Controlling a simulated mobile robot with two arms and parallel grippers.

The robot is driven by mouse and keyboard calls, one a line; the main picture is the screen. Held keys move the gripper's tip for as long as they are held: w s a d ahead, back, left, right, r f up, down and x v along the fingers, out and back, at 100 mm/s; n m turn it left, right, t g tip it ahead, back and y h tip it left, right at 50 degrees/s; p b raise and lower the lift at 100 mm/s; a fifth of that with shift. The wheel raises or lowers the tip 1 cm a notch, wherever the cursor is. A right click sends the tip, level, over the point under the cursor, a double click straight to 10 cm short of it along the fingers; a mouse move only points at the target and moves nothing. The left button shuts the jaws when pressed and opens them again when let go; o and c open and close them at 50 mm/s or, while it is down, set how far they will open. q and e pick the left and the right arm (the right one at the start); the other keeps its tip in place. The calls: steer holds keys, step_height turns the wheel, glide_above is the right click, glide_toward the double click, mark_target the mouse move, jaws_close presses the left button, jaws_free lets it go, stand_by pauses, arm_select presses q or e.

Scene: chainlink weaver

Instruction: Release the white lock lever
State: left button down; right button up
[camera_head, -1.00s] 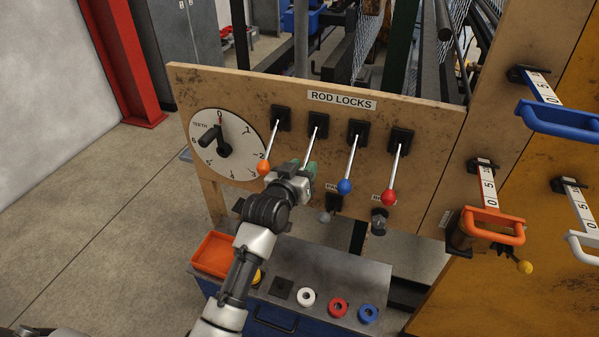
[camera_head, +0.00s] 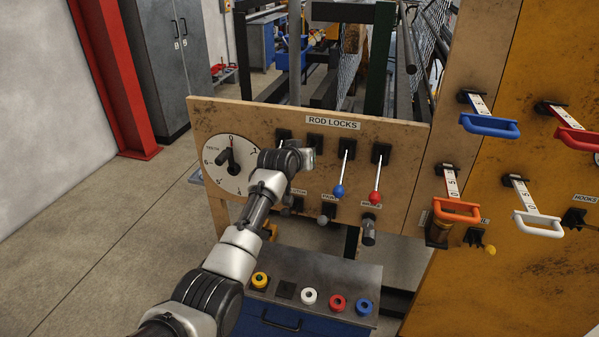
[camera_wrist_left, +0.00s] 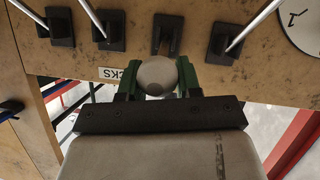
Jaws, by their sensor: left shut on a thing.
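The white lock lever's round knob (camera_wrist_left: 157,72) sits between the green fingers of my left gripper (camera_wrist_left: 158,80) in the left wrist view. The fingers are shut on it. In the head view my left gripper (camera_head: 306,154) is in front of the ROD LOCKS board (camera_head: 410,140), just below the white lever's base (camera_head: 315,142). My gripper hides the knob there. My right gripper is not in view.
The blue lever (camera_head: 338,190) and red lever (camera_head: 374,197) hang down to the right. A tooth dial (camera_head: 215,178) is at left. Coloured rings, one white (camera_head: 309,296), lie on the bench below. Coloured handles line the right panel.

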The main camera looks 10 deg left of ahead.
arm_select(q)
steer(key=shift+w+r, duration=0.25)
steer(key=shift+r, duration=0.6)
steer(key=shift+w+r, duration=0.2)
steer(key=shift+r, duration=0.2)
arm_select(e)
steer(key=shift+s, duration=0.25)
arm_select(q)
steer(key=shift+w+r, duration=0.1)
steer(key=shift+r, duration=0.15)
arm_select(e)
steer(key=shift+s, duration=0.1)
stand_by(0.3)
